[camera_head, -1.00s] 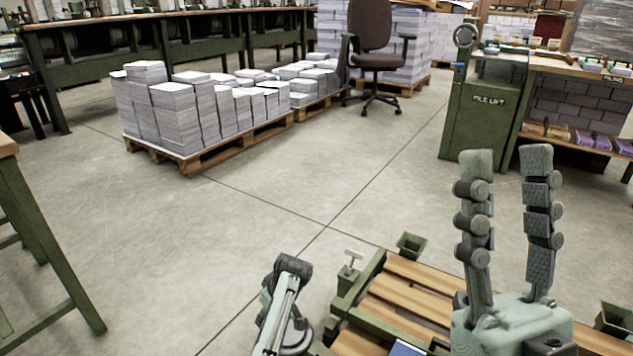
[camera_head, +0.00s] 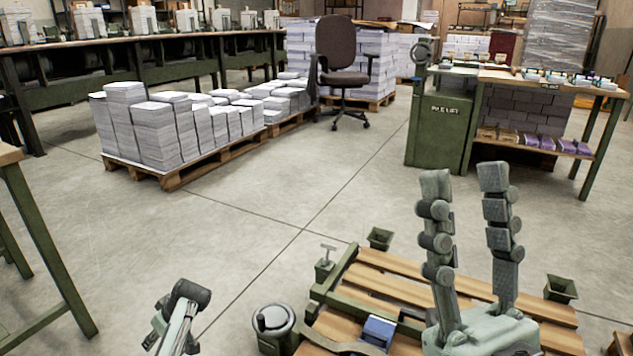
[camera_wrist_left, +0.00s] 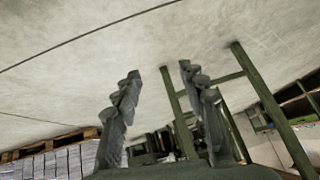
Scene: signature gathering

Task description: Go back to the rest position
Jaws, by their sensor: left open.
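My right gripper (camera_head: 464,176) stands upright at the lower right of the head view. Its two grey fingers are well apart, with nothing between them. My left gripper (camera_wrist_left: 160,76) shows in the left wrist view with its two fingers apart and the space between them empty. In the head view only a part of my left arm shows at the bottom left; the left fingers cannot be made out there.
A slatted wooden platform (camera_head: 372,281) lies below my right gripper. A pallet (camera_head: 172,177) of paper stacks (camera_head: 157,133) stands left, near a chair (camera_head: 342,52). A green pile lift cabinet (camera_head: 437,137) stands right. Bare floor (camera_head: 300,190) lies between. A table leg (camera_head: 52,262) is at left.

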